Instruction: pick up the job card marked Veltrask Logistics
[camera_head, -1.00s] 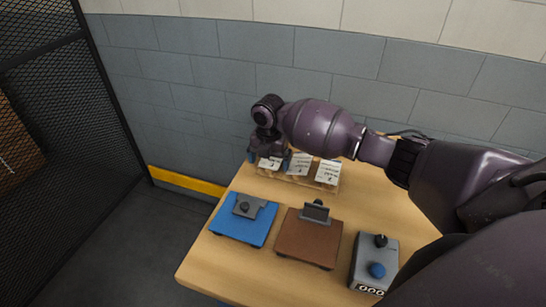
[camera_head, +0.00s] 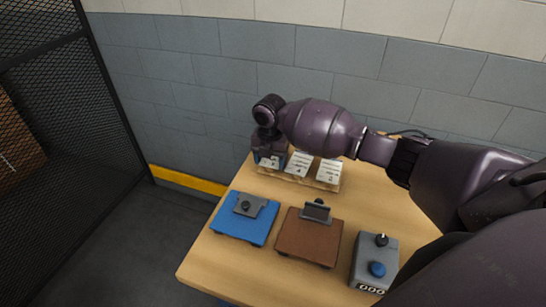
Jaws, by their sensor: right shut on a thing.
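Three white job cards stand in a wooden rack (camera_head: 318,186) at the back of the table: a left card (camera_head: 270,163), a middle card (camera_head: 298,166) and a right card (camera_head: 329,172). Their print is too small to read, so I cannot tell which is marked Veltrask Logistics. My right gripper (camera_head: 269,155) reaches in from the right and is shut on the left card, at the rack's left end. The gripper partly hides this card and its fingertips show poorly. The left card still looks to be at the rack. My left gripper is out of view.
In front of the rack are a blue plate (camera_head: 232,226) with a grey fitting, a brown plate (camera_head: 305,246) with a dark clamp, and a grey counter box (camera_head: 368,264) with a blue button. A block wall stands behind the table (camera_head: 200,262).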

